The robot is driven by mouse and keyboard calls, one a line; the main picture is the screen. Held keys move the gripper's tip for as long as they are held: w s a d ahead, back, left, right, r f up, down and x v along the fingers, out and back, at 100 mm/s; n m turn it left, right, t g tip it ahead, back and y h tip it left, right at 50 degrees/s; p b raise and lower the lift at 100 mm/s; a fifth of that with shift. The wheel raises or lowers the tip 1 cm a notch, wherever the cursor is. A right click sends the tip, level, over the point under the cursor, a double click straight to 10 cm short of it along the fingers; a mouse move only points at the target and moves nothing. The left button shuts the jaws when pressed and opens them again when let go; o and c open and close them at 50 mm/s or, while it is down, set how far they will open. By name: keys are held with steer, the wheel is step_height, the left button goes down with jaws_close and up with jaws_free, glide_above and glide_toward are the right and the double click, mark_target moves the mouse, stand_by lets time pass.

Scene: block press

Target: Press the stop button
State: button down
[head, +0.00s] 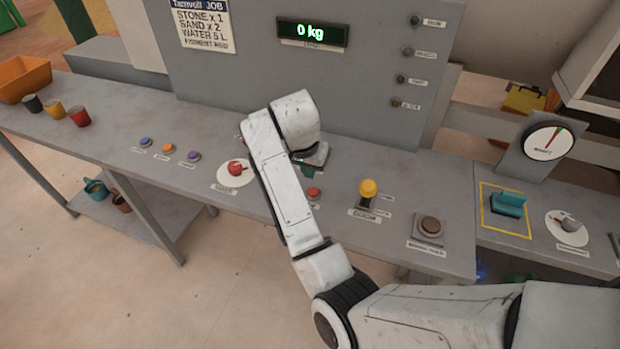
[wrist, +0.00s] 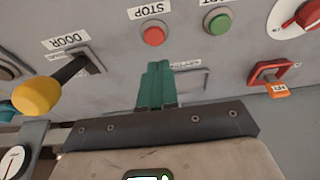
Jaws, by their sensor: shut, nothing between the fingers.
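The stop button is a round red button (wrist: 153,34) on the grey panel, under an upside-down STOP label in the wrist view. In the head view a red button (head: 313,193) shows just right of my forearm, its label partly hidden. My gripper (wrist: 158,66) has teal fingers that are shut together and empty. In the wrist view the fingertips point toward the stop button, with a gap in the picture between them. In the head view my gripper (head: 307,172) is mostly hidden by my arm, behind the red button. I cannot tell its height above the panel.
A green button (wrist: 217,22) sits beside the stop button. A yellow-knobbed door lever (wrist: 37,95) stands up on the other side. A red switch with an orange tag (wrist: 278,90) and a red dial (head: 236,169) are also near. A square-based button (head: 430,226) sits farther right.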

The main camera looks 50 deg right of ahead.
steer(key=v, duration=0.6)
steer(key=shift+r, duration=0.25)
stand_by(0.4)
steer(key=s+a+f+n, duration=0.1)
steer(key=s+f+n, duration=0.1)
steer(key=s+f, duration=0.1)
steer(key=s+a+f+n, duration=0.1)
steer(key=s+f+n, duration=0.1)
steer(key=s+f, duration=0.2)
steer(key=s+a+f+n, duration=0.1)
steer(key=s+f+n, duration=0.1)
steer(key=s+f, duration=0.2)
steer(key=s+a+f+n+y, duration=0.1)
steer(key=s+a+f+n, duration=0.2)
steer(key=s+a, duration=0.2)
steer(key=s+a+f+n+y, duration=0.2)
steer(key=s+a+f+n, duration=0.1)
steer(key=s, duration=0.7)
steer(key=shift+a+f+n, duration=0.3)
steer(key=shift+a+n, duration=0.4)
steer(key=shift+a, duration=0.35)
steer(key=shift+s, duration=0.15)
